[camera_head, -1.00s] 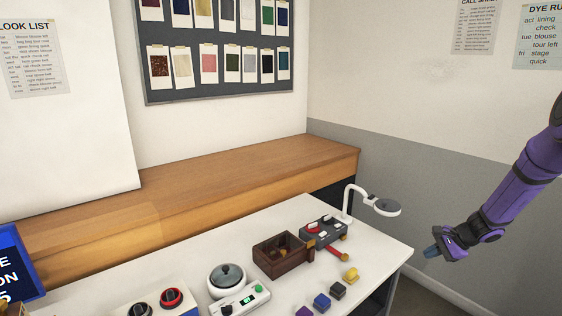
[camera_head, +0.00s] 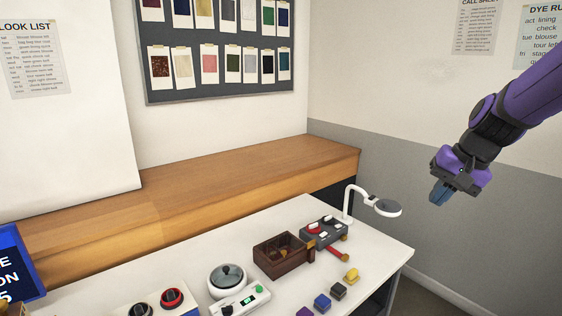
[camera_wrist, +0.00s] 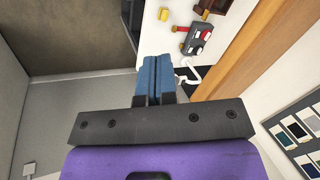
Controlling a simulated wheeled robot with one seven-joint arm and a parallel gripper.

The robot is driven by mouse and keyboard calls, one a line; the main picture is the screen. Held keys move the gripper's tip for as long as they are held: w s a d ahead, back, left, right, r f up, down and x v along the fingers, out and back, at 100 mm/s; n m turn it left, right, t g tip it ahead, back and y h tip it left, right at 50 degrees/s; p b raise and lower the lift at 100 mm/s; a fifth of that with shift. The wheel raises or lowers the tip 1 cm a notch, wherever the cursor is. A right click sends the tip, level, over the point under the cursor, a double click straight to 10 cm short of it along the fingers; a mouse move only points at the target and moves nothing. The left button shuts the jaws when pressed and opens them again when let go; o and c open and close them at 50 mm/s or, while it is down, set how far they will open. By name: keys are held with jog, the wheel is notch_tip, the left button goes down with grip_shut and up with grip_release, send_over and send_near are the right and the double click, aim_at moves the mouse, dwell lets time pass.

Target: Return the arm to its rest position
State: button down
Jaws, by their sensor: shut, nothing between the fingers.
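My purple arm reaches in from the right in the head view. My gripper (camera_head: 440,193) is held in the air to the right of the white table (camera_head: 376,247), apart from everything. In the wrist view its two blue fingers (camera_wrist: 154,78) lie together, shut with nothing between them.
The table carries a brown wooden box (camera_head: 282,256), a grey switch panel (camera_head: 324,231), a white lamp (camera_head: 387,208), a white pot (camera_head: 226,280) and several small coloured blocks, one yellow (camera_head: 351,275). A wooden counter (camera_head: 190,192) runs behind. The air around my gripper is clear.

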jog(key=s+a+r+n+t+h, duration=0.1)
jog(key=s+r+n, duration=0.1)
jog(key=s, duration=0.8)
jog(key=s+a+r+n+t+h, duration=0.1)
jog(key=s+r+n+h, duration=0.1)
jog(key=s, duration=0.9)
jog(key=shift+s+a+r+n, duration=0.25)
jog(key=shift+r+n, duration=0.35)
jog(key=shift+r, duration=0.8)
